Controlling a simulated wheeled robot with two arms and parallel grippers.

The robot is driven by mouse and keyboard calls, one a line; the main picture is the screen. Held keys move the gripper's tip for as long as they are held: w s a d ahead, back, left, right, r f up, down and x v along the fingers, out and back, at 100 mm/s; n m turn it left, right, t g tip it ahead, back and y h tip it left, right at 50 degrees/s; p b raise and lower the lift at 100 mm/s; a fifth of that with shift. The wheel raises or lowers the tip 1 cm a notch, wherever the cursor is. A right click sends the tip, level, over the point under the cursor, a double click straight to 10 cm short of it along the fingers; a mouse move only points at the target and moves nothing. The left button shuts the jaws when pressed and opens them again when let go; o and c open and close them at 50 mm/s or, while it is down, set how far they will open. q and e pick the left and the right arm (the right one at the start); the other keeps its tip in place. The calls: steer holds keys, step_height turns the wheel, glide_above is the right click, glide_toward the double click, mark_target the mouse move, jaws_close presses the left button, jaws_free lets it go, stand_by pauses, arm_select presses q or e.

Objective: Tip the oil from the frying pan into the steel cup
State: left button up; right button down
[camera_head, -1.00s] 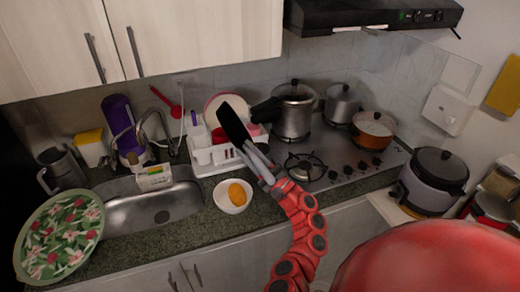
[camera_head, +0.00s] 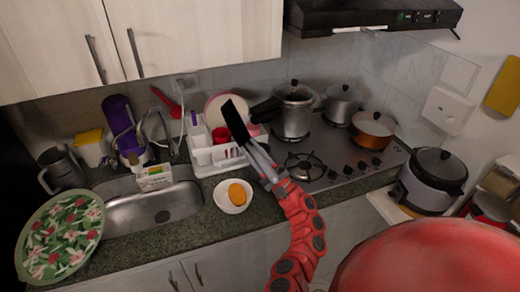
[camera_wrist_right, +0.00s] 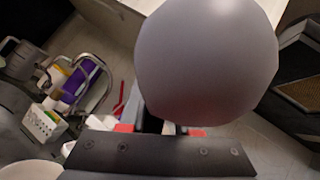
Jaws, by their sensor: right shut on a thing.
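My right gripper (camera_head: 258,160) reaches over the counter and is shut on the frying pan (camera_head: 235,119). The pan shows in the head view as a narrow black shape, nearly edge-on and steeply tilted. In the right wrist view the pan (camera_wrist_right: 208,60) is a large smooth grey disc beyond the gripper. No oil can be made out. A grey steel cup with a handle (camera_head: 63,170) stands at the far left of the counter, well apart from the pan. My left gripper is not in view.
A white bowl with an orange item (camera_head: 233,206) sits below the gripper. The dish rack (camera_head: 212,157) is behind it. The sink (camera_head: 150,212) and a floral plate (camera_head: 60,238) are left. Pots stand on the stove (camera_head: 335,155) at right. Cabinets (camera_head: 180,35) hang above.

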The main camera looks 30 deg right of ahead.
steer(key=shift+s+d+r+m+t+h, duration=0.1)
steer(key=shift+d+r+m+t+h, duration=0.1)
steer(key=shift+d+m+t+h, duration=0.15)
steer(key=shift+d+m, duration=0.15)
steer(key=shift+m, duration=0.2)
